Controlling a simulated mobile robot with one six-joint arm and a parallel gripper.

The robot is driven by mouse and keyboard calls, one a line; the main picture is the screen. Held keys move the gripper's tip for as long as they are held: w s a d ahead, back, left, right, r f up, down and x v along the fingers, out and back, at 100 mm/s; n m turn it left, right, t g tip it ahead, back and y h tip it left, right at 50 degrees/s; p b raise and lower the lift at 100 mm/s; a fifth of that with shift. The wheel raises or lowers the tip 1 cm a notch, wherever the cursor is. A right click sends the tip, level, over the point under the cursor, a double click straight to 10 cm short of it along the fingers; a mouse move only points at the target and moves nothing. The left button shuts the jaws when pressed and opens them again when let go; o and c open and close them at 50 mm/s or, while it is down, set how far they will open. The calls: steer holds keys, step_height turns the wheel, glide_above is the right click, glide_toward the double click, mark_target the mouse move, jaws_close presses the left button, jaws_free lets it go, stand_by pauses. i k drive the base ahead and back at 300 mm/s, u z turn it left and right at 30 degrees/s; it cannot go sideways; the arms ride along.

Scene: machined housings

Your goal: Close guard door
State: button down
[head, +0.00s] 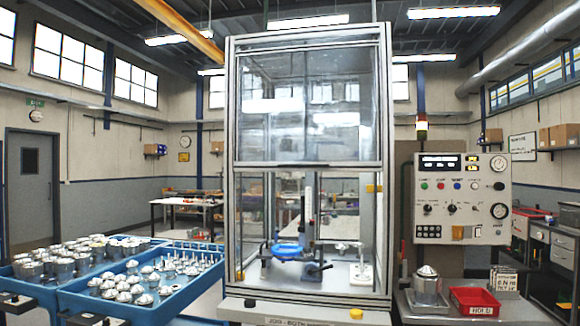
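The guard door (308,110) is a clear framed panel on the front of a tall grey-framed test cabinet (234,200). The panel covers the upper half, and its bottom rail (308,166) crosses the cabinet at about mid-height. The lower half of the front appears open below that rail. Inside, a blue round part (290,252) sits on a dark fixture, with an upright post beside it and a black-handled clamp (315,270) in front. A yellow block (374,188) is on the right post just below the rail. My gripper is not in view.
Blue trays (150,312) holding several metal housings stand at the left. A control panel (463,198) is at the right, above a bench with a lidded metal housing (427,287) and a red bin (474,301). A yellow button (356,314) is on the cabinet's front base.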

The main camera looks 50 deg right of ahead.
mark_target(321, 167)
steer(key=z, duration=0.35)
steer(key=i, duration=0.9)
steer(key=z, duration=0.5)
